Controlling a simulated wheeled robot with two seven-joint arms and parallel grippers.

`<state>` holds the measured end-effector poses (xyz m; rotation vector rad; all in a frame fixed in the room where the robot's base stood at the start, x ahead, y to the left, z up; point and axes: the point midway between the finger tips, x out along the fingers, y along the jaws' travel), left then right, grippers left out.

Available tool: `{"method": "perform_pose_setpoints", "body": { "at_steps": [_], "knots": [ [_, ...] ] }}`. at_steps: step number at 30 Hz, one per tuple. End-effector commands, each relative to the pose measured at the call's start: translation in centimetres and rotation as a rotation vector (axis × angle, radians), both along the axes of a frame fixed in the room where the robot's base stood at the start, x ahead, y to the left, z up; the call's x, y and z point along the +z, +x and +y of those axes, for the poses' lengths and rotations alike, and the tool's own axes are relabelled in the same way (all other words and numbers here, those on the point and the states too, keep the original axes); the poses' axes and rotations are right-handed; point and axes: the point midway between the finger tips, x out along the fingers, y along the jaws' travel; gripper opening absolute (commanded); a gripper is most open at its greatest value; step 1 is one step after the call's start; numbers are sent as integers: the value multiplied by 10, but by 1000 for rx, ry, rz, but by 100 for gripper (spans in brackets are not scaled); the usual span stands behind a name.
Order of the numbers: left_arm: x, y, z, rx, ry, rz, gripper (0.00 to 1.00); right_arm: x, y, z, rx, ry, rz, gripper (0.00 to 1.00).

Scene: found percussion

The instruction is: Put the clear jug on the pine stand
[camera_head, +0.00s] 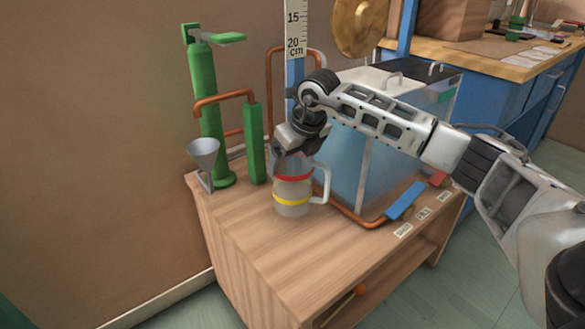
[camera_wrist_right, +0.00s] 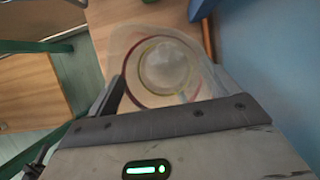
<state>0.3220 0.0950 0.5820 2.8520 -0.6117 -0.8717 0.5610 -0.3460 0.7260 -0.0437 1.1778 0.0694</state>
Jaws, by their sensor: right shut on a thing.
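The clear jug (camera_head: 293,196) has a red band, a yellow band and a pale handle on its right side. It is upright over the wooden stand (camera_head: 262,232), which looks like the pine one. I cannot tell whether its base touches the top. My right gripper (camera_head: 297,155) comes down from above and is shut on the jug near its rim. In the right wrist view I look down into the jug (camera_wrist_right: 165,62), with a dark finger at its left side. The gripper hides part of the jug's rim. My left gripper is not in view.
A green pump (camera_head: 209,110) and a grey funnel (camera_head: 203,152) stand at the stand's back left. A clear-sided tank (camera_head: 352,165) is close behind the jug to the right. The stand's front left top is clear.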

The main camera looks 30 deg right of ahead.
Motion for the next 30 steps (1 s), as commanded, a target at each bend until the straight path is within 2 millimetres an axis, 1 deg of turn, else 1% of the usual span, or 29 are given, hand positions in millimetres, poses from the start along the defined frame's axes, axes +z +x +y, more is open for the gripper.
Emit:
{"method": "perform_pose_setpoints", "body": {
  "at_steps": [1, 3, 7, 14, 15, 16, 23, 26, 29, 30],
  "knots": [
    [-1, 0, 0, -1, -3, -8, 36, -11, 0, 0, 0, 0, 1, 47],
    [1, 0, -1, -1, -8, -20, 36, -18, 0, 0, 0, 0, 1, 47],
    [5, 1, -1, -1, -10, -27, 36, -19, 0, 0, 1, 0, -2, 47],
    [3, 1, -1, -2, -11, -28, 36, -22, 0, 0, 1, 1, -1, 47],
    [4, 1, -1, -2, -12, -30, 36, -22, 0, 0, 2, -1, 0, 92],
    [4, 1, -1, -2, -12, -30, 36, -22, 0, 0, 2, -1, 0, 100],
    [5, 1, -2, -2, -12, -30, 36, -21, 0, 1, 2, -1, 0, 100],
    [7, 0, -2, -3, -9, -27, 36, -14, -1, 0, 2, -1, -1, 100],
    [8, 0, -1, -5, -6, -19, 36, 1, -6, -1, 1, 0, -4, 100],
    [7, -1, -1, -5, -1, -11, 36, 9, -9, -1, 3, -1, -4, 100]
  ]
}}
